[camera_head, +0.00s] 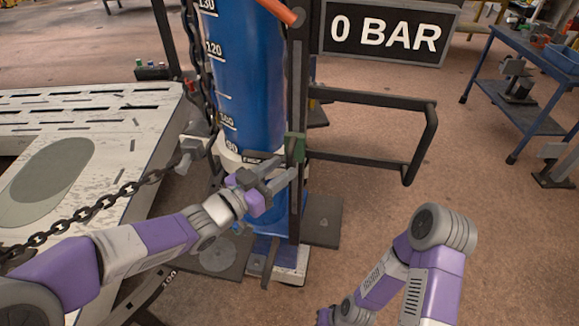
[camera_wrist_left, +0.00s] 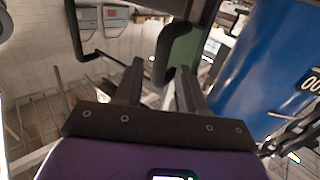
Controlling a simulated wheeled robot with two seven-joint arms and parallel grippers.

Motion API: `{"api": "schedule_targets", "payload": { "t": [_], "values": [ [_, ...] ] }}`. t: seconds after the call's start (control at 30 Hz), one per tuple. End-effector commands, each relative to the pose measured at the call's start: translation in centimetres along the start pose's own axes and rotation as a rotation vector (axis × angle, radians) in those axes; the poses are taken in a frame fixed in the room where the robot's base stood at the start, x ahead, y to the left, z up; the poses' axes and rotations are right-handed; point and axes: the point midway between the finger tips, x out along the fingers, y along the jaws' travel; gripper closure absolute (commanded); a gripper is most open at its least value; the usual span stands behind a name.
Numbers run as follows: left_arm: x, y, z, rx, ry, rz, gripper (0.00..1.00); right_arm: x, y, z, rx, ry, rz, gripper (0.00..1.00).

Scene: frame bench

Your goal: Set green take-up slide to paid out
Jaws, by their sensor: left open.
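The green take-up slide (camera_head: 295,148) is a small block on a dark vertical rail (camera_head: 296,90) in front of the blue cylinder. My left gripper (camera_head: 288,168) is open, with its fingers reaching to the rail just below and at the slide. In the left wrist view the green slide (camera_wrist_left: 183,48) is just beyond the open fingers (camera_wrist_left: 160,76). A dark curved handle (camera_wrist_left: 163,50) stands in front of it, between the fingertips; I cannot tell whether they touch it. Only my right arm's links show at the lower right; its gripper is out of view.
The blue cylinder (camera_head: 246,80) carries a number scale. A chain (camera_head: 120,193) crosses to a pale slotted bench (camera_head: 100,150) at the left. A dark tube frame (camera_head: 425,140) juts out right of the rail, under a "0 BAR" sign (camera_head: 388,33).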

Motion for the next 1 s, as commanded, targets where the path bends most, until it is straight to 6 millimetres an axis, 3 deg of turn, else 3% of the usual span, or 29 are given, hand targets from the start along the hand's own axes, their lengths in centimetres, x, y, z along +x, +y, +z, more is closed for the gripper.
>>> {"api": "schedule_targets", "payload": {
  "t": [0.2,0.57,0.83,1.0],
  "values": [
    [3.0,0.1,0.2,-0.001,-0.001,0.002,0.60,0.7,0.3,0.0,0.000,0.000,0.000,1.00],
    [3.7,0.0,0.1,-0.002,-0.001,-0.001,0.60,0.8,0.3,0.0,0.000,0.000,0.000,1.00],
    [3.6,0.0,0.1,-0.002,-0.001,-0.001,0.98,0.8,0.3,0.0,0.000,0.000,0.000,1.00],
    [3.6,0.0,0.1,-0.002,-0.002,-0.001,1.00,0.8,0.3,0.0,0.000,0.000,0.000,1.00]
  ]
}}
